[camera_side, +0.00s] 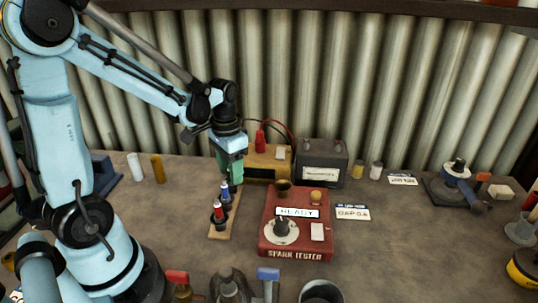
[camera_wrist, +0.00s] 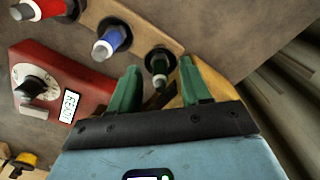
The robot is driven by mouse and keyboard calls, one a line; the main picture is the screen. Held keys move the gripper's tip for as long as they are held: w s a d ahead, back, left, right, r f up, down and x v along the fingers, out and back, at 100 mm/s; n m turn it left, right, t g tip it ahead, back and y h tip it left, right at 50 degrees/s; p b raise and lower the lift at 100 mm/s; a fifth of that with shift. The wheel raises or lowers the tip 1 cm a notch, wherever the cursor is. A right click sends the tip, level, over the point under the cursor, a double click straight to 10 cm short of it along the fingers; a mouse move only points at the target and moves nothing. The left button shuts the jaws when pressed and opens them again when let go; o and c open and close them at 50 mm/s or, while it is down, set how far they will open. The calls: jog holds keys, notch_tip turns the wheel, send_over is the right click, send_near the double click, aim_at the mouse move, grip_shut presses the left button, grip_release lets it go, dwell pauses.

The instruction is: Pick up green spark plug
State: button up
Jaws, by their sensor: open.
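The green spark plug (camera_wrist: 159,66) stands in the end hole of a wooden rack (camera_wrist: 135,22). In the wrist view it shows between the two green fingertips of my open gripper (camera_wrist: 160,88), and nothing is seen gripped. In the side view my gripper (camera_side: 231,172) points down over the far end of the rack (camera_side: 222,232), and its fingers hide most of the green plug there. A blue spark plug (camera_side: 225,195) and a red spark plug (camera_side: 218,212) stand in the same rack, nearer the camera.
The red spark tester (camera_side: 297,225) stands right of the rack. A yellow box (camera_side: 270,165) and a dark battery (camera_side: 320,162) stand behind, close to my gripper. Small white (camera_side: 135,167) and yellow (camera_side: 158,168) cylinders stand to the left.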

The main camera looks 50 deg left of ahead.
grip_shut()
jog(key=shift+r, duration=0.15)
dwell(0.4)
jog(key=shift+r, duration=0.9)
notch_tip(320, 180, up, 2)
jog(key=shift+d+r, duration=0.1)
jog(key=shift+r, duration=0.1)
jog(key=s+d+r, duration=0.2)
jog(key=d+r, duration=0.4)
jog(key=d, duration=0.5)
jog(key=shift+s+r, duration=0.3)
jog(key=shift+s, duration=0.05)
jog(key=shift+d, duration=0.1)
